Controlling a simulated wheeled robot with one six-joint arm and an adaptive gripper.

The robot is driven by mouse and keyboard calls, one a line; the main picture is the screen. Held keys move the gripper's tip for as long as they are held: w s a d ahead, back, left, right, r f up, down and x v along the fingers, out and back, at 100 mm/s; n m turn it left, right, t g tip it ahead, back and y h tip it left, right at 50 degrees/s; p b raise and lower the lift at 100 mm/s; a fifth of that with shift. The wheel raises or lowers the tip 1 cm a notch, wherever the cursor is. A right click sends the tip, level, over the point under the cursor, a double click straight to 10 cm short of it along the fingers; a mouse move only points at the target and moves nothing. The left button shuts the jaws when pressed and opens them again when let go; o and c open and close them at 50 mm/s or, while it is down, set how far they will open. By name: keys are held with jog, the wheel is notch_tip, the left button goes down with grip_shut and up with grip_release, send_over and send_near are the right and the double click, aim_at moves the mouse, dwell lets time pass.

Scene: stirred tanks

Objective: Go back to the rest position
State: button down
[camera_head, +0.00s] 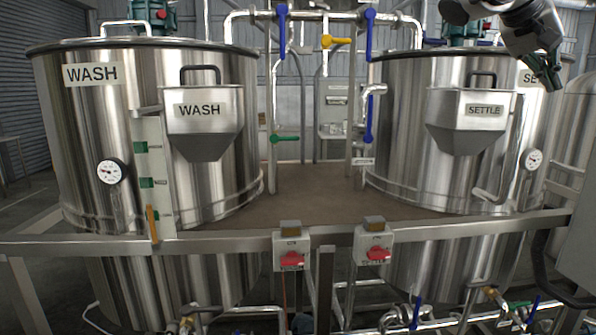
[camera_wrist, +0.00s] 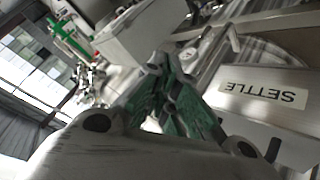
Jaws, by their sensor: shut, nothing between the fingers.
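My gripper (camera_head: 552,76) shows at the upper right of the head view, in front of the upper right part of the SETTLE tank (camera_head: 400,130). In the wrist view its green-padded fingers (camera_wrist: 168,75) are together and hold nothing. The SETTLE hopper (camera_head: 475,115) hangs on the front of that tank, left of and below my gripper. In the wrist view the hopper (camera_wrist: 268,105) lies to the right of the fingers with its label upside down. The fingers appear apart from it.
The WASH tank (camera_head: 85,130) with its hopper (camera_head: 203,110) stands at the left. A metal rail (camera_head: 180,243) crosses in front and carries two switch boxes with red knobs (camera_head: 291,259). Pipes with blue, yellow and green valve handles (camera_head: 285,139) run between the tanks.

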jog(key=s+a+f+n+y, duration=0.2)
jog(key=s+a+f+y, duration=0.1)
jog(key=f, duration=0.6)
jog(key=s+a+f+n+t+y, duration=0.1)
jog(key=s+a+f+n+y, duration=0.2)
jog(key=f, duration=0.6)
jog(key=s+a+f+n+y, duration=0.3)
jog(key=s+a+f, duration=0.3)
jog(key=f, duration=0.4)
jog(key=shift+s+t, duration=0.3)
jog(key=shift+s, duration=0.45)
jog(key=shift+r, duration=0.1)
